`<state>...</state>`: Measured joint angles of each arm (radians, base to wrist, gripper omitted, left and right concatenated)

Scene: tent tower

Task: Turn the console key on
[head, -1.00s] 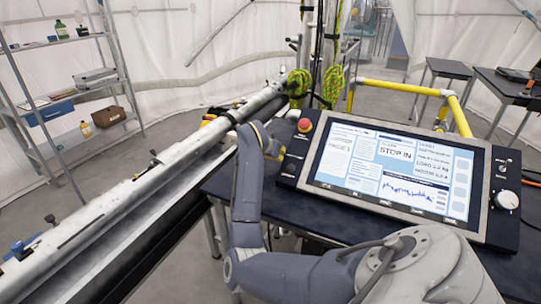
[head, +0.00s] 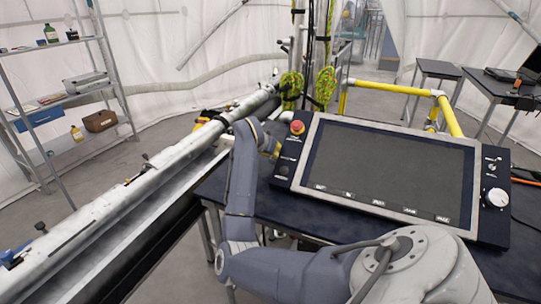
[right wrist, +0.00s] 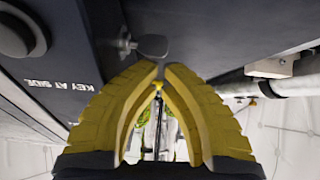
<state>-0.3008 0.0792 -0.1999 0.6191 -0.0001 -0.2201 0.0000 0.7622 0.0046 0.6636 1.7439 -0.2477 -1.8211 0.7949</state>
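The console (head: 385,170) stands on a dark table, its large screen dark and blank. In the right wrist view a grey key (right wrist: 151,46) sticks out from the console's side (right wrist: 215,25), beside the printed words "KEY AT SIDE". My right gripper (head: 277,150) is at the console's left side. Its yellow fingers (right wrist: 161,72) are drawn together at the tips, with only a narrow gap, just below the key's head. The key appears outside the fingers; contact cannot be told. The key is hidden in the head view. My left gripper is not in view.
A red button (head: 297,127) sits on the console's top left corner and a white knob (head: 497,197) on its right. A long metal tube (head: 130,190) runs along the left. A yellow rail (head: 400,89) stands behind the console.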

